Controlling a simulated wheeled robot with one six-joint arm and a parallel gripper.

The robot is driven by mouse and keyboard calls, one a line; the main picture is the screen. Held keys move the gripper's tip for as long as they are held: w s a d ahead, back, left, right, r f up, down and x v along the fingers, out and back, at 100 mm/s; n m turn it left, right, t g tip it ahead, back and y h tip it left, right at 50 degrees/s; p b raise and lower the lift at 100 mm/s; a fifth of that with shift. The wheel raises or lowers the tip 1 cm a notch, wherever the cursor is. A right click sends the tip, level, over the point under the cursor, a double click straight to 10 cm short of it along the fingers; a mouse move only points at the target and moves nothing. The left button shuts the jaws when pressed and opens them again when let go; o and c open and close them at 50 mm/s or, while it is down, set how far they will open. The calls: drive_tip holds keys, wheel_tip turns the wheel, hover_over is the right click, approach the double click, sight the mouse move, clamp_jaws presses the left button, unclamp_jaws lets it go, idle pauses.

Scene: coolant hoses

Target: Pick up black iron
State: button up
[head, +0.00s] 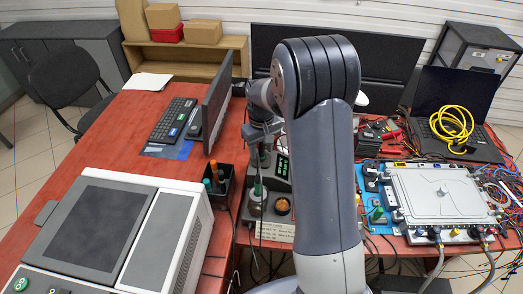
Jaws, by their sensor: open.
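My gripper (263,148) hangs from the end of my arm, pointing down, small and partly blurred against the dark equipment behind it. It is open, and I see nothing held in it. Below it is a soldering station (284,167) with a green-lit display. A soldering iron with a greenish part (258,187) appears to stand upright in a holder (256,204) at the station's front left. I cannot make out a clearly black iron. My arm hides the area right of the station.
A black pen box (219,186) and a monitor (217,100) stand left of the station. A large grey machine (115,235) fills the front left. At right are a metal enclosure (440,193) with hoses, a laptop (455,95) and a coiled yellow cable (452,127).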

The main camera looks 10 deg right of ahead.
drive_tip(key=shift+f, duration=0.15)
clamp_jaws()
idle(0.4)
wheel_tip(320, 180, up, 10)
drive_tip(key=shift+r+b, duration=0.1)
drive_tip(key=shift+b, duration=0.5)
